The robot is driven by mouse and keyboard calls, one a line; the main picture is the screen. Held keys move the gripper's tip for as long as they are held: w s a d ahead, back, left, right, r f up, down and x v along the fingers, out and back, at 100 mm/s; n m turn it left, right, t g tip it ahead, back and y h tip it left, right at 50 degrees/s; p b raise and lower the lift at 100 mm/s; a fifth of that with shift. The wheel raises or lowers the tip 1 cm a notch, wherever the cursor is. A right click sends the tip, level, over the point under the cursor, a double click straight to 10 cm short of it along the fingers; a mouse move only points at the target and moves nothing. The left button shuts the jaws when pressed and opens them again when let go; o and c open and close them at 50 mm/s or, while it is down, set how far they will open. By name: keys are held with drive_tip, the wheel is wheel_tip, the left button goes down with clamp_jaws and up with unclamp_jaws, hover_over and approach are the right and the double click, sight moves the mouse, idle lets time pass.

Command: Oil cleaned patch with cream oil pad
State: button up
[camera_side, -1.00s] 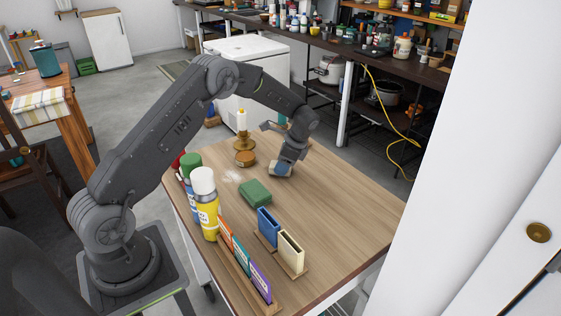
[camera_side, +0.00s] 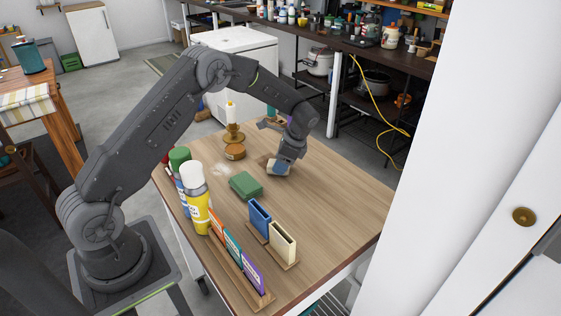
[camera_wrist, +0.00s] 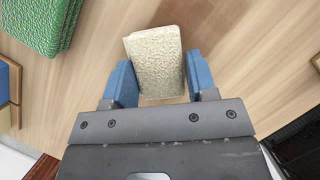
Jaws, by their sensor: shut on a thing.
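The cream oil pad (camera_wrist: 156,62) is between the blue fingers of my gripper (camera_wrist: 158,78) in the wrist view, and they are shut on it. In the side view my gripper (camera_side: 279,168) is low at the wooden tabletop, with the pad mostly hidden; I cannot tell whether the pad touches the wood. A darker brownish patch (camera_side: 264,160) shows on the wood just left of my gripper. A whitish dusty patch (camera_side: 222,169) lies farther left. The green pad (camera_side: 246,186) rests between the whitish patch and the holders, also at upper left in the wrist view (camera_wrist: 40,25).
Spray cans (camera_side: 195,190) line the left edge. Blue (camera_side: 259,217) and cream (camera_side: 282,242) slots stand in front, beside upright coloured cards (camera_side: 232,246). The table's right side is clear.

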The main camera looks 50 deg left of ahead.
sight(260, 155)
drive_tip(key=shift+a+f, duration=0.1)
drive_tip(key=shift+a, duration=4.7)
drive_tip(key=shift+w+a, duration=0.1)
drive_tip(key=shift+w, duration=0.15)
drive_tip(key=shift+d, duration=5.05)
drive_tip(key=shift+a, duration=5.05)
wheel_tip(260, 155, up, 7)
